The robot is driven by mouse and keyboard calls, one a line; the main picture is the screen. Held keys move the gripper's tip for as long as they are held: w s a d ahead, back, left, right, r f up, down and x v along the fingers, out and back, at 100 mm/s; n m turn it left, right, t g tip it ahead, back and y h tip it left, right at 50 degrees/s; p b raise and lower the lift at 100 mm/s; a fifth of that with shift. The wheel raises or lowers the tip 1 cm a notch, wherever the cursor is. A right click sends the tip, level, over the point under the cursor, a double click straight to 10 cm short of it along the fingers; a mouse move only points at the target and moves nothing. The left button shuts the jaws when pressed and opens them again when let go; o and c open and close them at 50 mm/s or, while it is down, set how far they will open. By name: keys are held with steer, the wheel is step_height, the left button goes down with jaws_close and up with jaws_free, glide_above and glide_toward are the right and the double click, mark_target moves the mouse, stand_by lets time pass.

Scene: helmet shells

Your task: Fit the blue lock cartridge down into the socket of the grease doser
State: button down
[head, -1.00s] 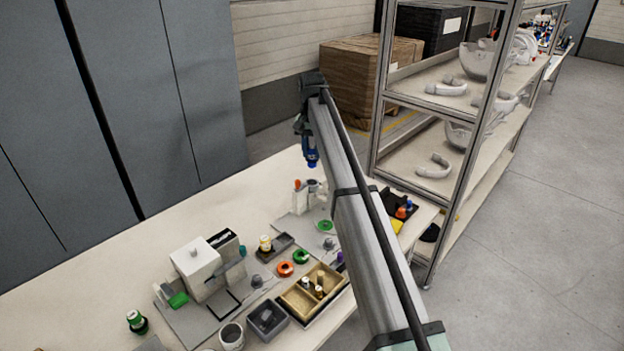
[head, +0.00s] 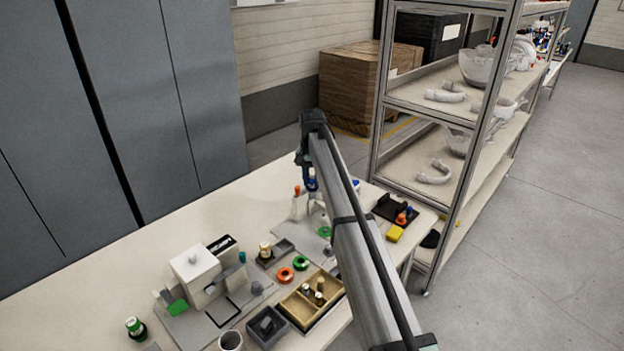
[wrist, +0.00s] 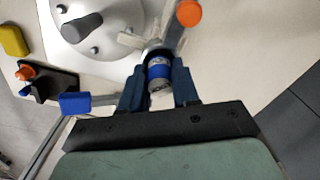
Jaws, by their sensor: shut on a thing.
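The blue lock cartridge (wrist: 159,73) is held between the fingers of my gripper (wrist: 158,88) in the wrist view. It is a short cylinder with a blue band and a grey end. In the head view my gripper (head: 308,180) is low over the far part of the table, with the cartridge mostly hidden. The grease doser (head: 300,205), a pale body with an orange-topped part, stands right below and beside it. In the wrist view the doser (wrist: 135,40) lies just beyond the cartridge. The socket is hidden, so I cannot tell whether the cartridge touches it.
A black tray (head: 385,207) with orange and blue pieces and a yellow block (head: 395,233) lie right of the doser. A wooden divided box (head: 335,292), rings and a white machine (head: 195,270) stand nearer. A metal shelf (head: 375,130) rises at the right.

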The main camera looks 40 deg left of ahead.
mark_target(313, 177)
steer(key=shift+f, duration=0.15)
steer(key=c, duration=0.8)
jaws_free()
step_height(313, 177, up, 12)
steer(key=shift+r, duration=0.15)
steer(key=shift+w+d, duration=0.1)
